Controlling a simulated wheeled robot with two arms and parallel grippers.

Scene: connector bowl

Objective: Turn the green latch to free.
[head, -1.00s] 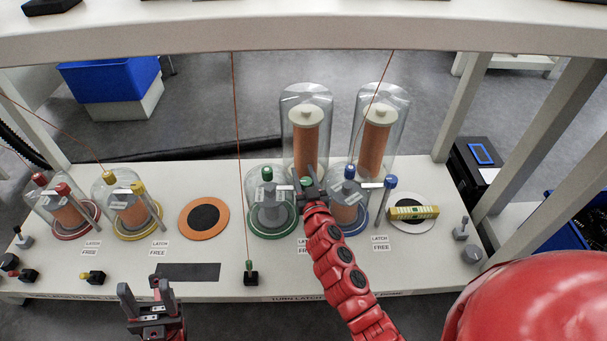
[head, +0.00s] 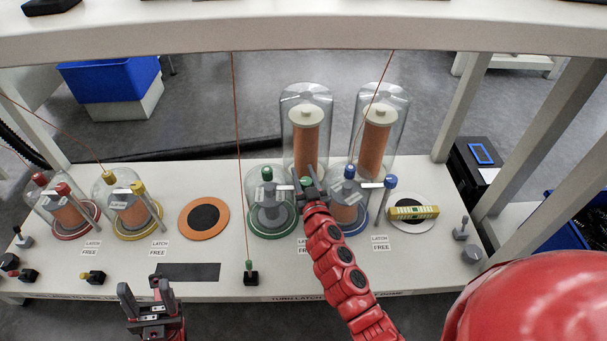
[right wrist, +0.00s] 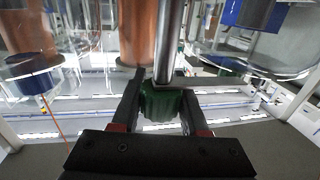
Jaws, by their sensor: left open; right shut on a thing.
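The green latch (right wrist: 162,104) is a dark green knob at the end of a metal post in the right wrist view. My right gripper (right wrist: 160,100) is shut on it, with one finger on each side. In the head view the right gripper (head: 310,186) is at the right side of the green-ringed jar (head: 270,218) and hides most of the latch. That jar has a green knob on top and a grey piece inside. My left gripper (head: 150,303) is open and empty, in front of the table's front edge.
A blue-topped jar (head: 347,205) stands close to the right of my right gripper. Two tall clear jars (head: 304,100) with orange cores stand behind. An orange cord (head: 238,150) hangs left of the green jar. An orange-rimmed disc (head: 204,217) lies bare further left.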

